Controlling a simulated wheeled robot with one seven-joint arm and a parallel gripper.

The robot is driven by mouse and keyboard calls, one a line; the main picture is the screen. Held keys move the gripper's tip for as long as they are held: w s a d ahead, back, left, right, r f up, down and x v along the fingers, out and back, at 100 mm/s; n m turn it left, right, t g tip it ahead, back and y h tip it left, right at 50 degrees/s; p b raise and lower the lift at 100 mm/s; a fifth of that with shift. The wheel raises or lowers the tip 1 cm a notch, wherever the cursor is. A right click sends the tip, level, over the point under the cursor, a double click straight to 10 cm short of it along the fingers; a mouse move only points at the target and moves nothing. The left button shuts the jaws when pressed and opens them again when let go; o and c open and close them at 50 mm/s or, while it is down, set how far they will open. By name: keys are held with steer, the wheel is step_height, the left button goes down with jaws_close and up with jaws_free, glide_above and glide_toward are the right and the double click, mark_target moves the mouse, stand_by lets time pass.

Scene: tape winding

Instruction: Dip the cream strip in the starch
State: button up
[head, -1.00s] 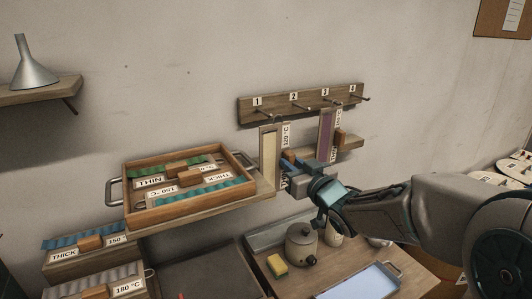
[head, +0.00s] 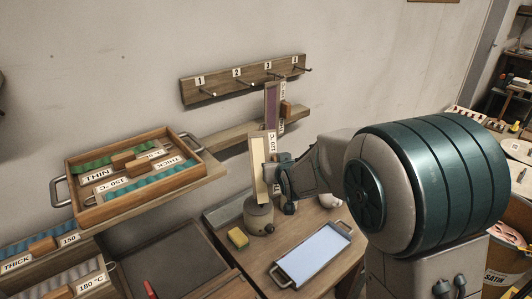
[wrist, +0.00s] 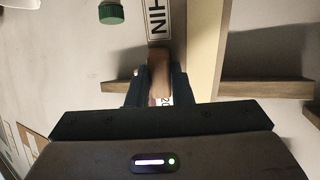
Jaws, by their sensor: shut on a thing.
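The cream strip (head: 258,170) is a long pale board, upright, with a 120 °C label along its side. My gripper (head: 276,172) is shut on its wooden grip (wrist: 158,75), on the strip's right side. In the wrist view the label reads THIN beyond the fingers (wrist: 158,88). The strip is off the pegs; its lower end overlaps the lidded grey pot (head: 259,218) in the head view, and I cannot tell whether they touch. A shallow handled tray (head: 283,276) with a pale blue-white surface lies on the bench to the right. No vessel is labelled starch.
The numbered peg rail (head: 240,84) is on the wall. A purple strip (head: 271,106) hangs upright below it. A yellow sponge (head: 237,238) sits left of the pot. A wooden tray (head: 118,208) of labelled pieces stands at left.

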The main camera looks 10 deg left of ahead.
steer(key=s+d+f+m+g+h+p, duration=0.55)
steer(key=s+d+f+m+g, duration=0.7)
steer(key=d, duration=0.25)
steer(key=shift+t+y, duration=0.35)
steer(key=shift+w+a+f+b, duration=0.1)
steer(key=shift+w+f+b, duration=0.05)
steer(key=shift+f+b, duration=1.05)
steer(key=shift+w+a+f+b, duration=0.1)
steer(key=shift+f+b, duration=0.65)
steer(key=shift+f, duration=0.75)
steer(key=shift+w+a+f+b, duration=0.1)
steer(key=shift+w+f+b, duration=0.05)
steer(key=shift+f+b, duration=1.05)
steer(key=shift+f, duration=0.6)
steer(key=shift+r, duration=0.1)
steer(key=shift+r+p, duration=1.7)
steer(key=shift+r, duration=1.2)
